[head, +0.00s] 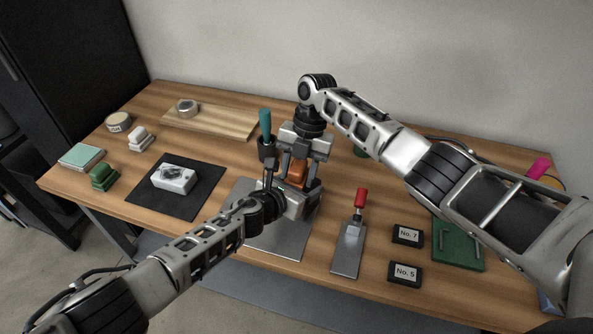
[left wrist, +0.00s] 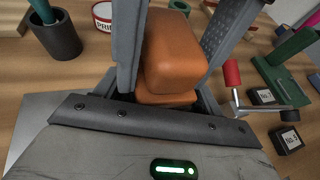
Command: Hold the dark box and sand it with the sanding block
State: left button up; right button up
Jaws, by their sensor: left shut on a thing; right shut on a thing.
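The orange-brown sanding block (head: 297,172) is between the fingers of my right gripper (head: 299,167), which reaches down from above and is shut on it. The block fills the middle of the left wrist view (left wrist: 172,55), with a grey finger on either side. My left gripper (head: 292,200) is shut just below and in front of it. The dark box in its jaws is hidden by the gripper and the sanding block, so I cannot tell whether block and box touch. Both grippers are over the grey metal plate (head: 275,243).
A dark cup (head: 266,150) stands close behind. A red-handled tool (head: 348,248) and labelled boxes (head: 406,234) (head: 405,274) lie right.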

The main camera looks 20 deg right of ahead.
pick_arm(q)
jog(key=shift+w+r, duration=0.1)
jog(key=shift+r, duration=0.1)
pick_arm(e)
jog(key=shift+d+f, duration=0.15)
jog(key=shift+d, duration=0.15)
jog(key=shift+r, duration=0.25)
pick_arm(q)
jog(key=shift+f, duration=0.1)
pick_arm(e)
jog(key=shift+r, duration=2.35)
pick_arm(q)
jog(key=o, duration=1.2)
